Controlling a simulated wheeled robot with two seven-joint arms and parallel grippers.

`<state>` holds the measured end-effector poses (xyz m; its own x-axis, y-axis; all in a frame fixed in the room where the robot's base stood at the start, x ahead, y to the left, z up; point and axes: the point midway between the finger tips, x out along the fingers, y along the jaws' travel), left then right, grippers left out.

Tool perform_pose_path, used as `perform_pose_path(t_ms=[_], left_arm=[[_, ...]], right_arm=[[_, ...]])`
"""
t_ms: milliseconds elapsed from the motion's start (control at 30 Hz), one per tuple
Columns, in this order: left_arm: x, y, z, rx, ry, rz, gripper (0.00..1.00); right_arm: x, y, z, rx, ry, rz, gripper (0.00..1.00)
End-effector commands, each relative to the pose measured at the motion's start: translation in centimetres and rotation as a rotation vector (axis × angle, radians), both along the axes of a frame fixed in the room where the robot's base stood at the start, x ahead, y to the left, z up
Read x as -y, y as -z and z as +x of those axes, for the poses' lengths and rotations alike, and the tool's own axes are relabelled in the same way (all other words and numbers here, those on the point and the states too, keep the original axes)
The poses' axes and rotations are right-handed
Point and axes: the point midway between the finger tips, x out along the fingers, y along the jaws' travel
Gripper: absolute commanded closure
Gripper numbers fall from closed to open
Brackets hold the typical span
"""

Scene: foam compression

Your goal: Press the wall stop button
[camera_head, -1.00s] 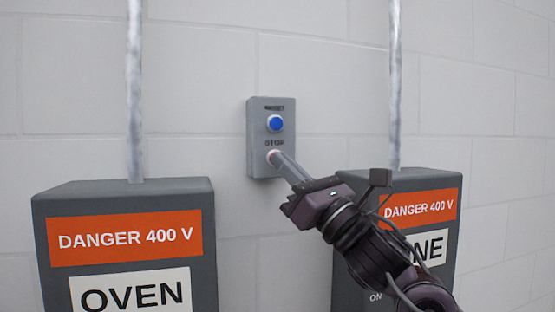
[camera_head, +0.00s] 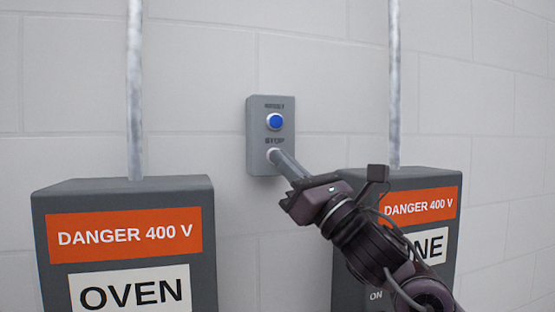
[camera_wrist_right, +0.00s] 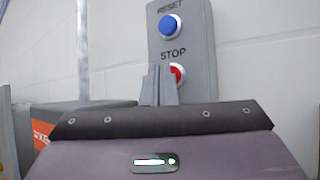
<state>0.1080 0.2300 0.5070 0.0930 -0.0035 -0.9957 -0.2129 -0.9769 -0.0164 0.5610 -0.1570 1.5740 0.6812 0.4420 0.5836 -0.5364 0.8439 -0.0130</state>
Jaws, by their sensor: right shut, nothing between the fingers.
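A grey control box (camera_head: 286,104) is fixed to the wall. It carries a blue button (camera_head: 275,121) above and the stop button below, under the STOP lettering. My right gripper (camera_head: 276,156) is shut and empty, with its fingertips at the stop button, which they hide in the head view. In the right wrist view the red stop button (camera_wrist_right: 177,72) shows partly behind the closed fingers (camera_wrist_right: 158,84), and the blue reset button (camera_wrist_right: 170,25) is above it. I cannot tell for sure whether the fingertips touch the button. My left gripper is not in view.
A dark grey box labelled OVEN with a DANGER 400 V sign (camera_head: 125,235) stands at the left. A similar box (camera_head: 440,182) stands at the right, partly behind my right arm. Vertical metal pipes (camera_head: 135,90) rise from both boxes.

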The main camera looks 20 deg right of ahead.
Motion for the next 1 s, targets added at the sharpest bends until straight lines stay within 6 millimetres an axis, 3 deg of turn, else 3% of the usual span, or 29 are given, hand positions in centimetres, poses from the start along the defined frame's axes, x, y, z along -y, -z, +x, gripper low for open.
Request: perform_pose_path(t_ms=[400,1000], left_arm=[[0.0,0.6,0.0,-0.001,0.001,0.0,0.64],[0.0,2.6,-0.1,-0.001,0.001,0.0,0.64]], right_arm=[[0.1,0.1,-0.6,0.0,0.001,0.0,1.0],[0.2,0.2,-6.1,0.0,0.002,-0.001,1.0]])
